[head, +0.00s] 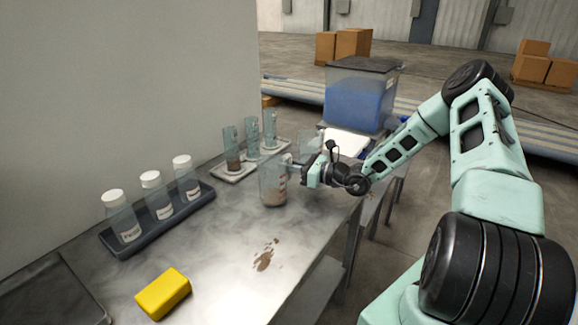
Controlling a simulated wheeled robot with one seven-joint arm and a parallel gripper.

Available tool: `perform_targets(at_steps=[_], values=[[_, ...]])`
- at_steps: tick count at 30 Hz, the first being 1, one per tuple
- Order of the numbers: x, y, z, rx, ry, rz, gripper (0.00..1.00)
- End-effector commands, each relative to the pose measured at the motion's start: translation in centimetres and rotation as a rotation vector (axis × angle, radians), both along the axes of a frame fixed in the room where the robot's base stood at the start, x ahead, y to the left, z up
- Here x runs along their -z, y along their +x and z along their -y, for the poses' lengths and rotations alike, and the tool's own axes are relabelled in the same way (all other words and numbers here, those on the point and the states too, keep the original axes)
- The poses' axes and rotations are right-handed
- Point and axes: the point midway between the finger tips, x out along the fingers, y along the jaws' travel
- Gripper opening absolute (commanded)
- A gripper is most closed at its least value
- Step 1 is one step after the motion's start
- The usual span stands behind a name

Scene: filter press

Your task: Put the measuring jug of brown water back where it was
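The clear measuring jug (272,185) with brown water in its bottom stands upright near the middle of the steel table (215,235). I cannot tell whether its base touches the table. My gripper (292,170) reaches in from the right, level with the upper part of the jug, and its fingers meet the jug's right side. The fingertips are small and partly lost against the jug, so their gap does not show. A second clear vessel (308,145) stands just behind my gripper, partly hidden by it.
Tall cylinders (231,148) stand on a white tray behind the jug. A dark rack (160,222) holds three white-capped bottles at left. A yellow sponge (163,293) lies in front; a brown smear (266,255) marks the table. A blue tank (358,98) stands behind.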

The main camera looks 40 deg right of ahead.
Motion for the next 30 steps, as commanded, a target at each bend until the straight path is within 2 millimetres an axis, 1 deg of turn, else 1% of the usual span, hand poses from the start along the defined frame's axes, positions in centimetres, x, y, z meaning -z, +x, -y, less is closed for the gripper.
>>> perform_targets(at_steps=[11,12,13,14,21,24,26,30], values=[[0.5,0.0,0.0,0.001,0.000,0.001,0.00],[0.4,0.0,0.0,0.001,-0.001,0.002,0.22],[0.4,0.0,0.0,0.001,-0.001,0.002,0.30],[0.4,0.0,0.0,0.001,-0.001,0.002,0.35],[0.4,0.0,0.0,0.001,-0.001,0.002,0.35],[0.0,0.0,0.0,0.000,-0.001,0.002,0.35],[0.2,-0.5,0.4,0.002,-0.001,0.000,0.35],[0.3,-2.5,1.7,0.005,-0.002,0.001,0.35]])
